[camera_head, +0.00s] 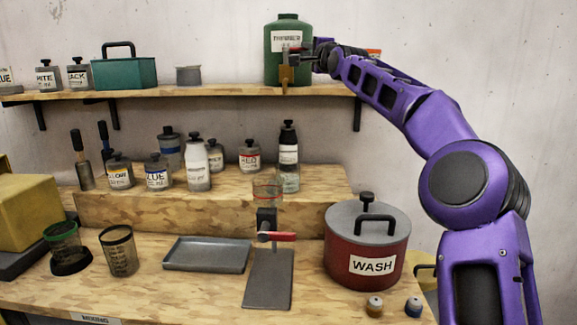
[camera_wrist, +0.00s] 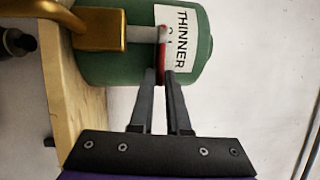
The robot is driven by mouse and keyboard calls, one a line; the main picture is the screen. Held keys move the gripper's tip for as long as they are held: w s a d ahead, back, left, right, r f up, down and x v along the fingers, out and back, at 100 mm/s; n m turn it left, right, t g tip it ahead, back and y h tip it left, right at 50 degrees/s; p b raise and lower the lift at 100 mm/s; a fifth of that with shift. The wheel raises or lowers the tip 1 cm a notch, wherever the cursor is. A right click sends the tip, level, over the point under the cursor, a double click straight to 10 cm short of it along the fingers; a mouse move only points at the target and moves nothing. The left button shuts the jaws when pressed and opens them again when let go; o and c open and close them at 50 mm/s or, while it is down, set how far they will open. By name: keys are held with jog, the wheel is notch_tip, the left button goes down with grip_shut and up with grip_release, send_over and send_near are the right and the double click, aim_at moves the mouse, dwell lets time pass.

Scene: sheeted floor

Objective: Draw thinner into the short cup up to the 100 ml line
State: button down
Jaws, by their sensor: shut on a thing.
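The green thinner container (camera_head: 288,62) stands on the upper shelf, with a brass tap (camera_head: 286,77) at its front; both the container (camera_wrist: 105,60) and the tap (camera_wrist: 98,32) show in the wrist view. My gripper (camera_head: 305,53) is at the tap, its fingers shut on the red end of the tap's lever (camera_wrist: 162,52). In the wrist view my fingertips (camera_wrist: 161,75) meet at that end. A clear cup with a red band (camera_head: 267,191) stands on a black holder below the tap; I cannot read its marks or tell whether it holds liquid.
Two marked dark cups (camera_head: 119,251) (camera_head: 62,242) stand on the left of the bench. A grey tray (camera_head: 206,254), a red WASH pot (camera_head: 366,245) and a red-handled stand (camera_head: 268,278) are nearby. Several labelled bottles (camera_head: 196,165) crowd the middle step.

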jog(key=shift+s+a, duration=0.25)
jog(key=shift+a, duration=0.3)
jog(key=shift+s+d+r+h, duration=0.1)
jog(key=shift+h, duration=0.2)
jog(key=shift+f+m+h, duration=0.2)
jog(key=shift+m+h, duration=0.1)
jog(key=shift+m, duration=0.1)
jog(key=c, duration=1.2)
grip_release()
jog(key=shift+c, duration=0.2)
jog(key=shift+o, duration=1.2)
jog(key=shift+a, duration=0.25)
jog(key=shift+o, duration=0.9)
jog(key=shift+d, duration=0.25)
jog(key=shift+d, duration=0.1)
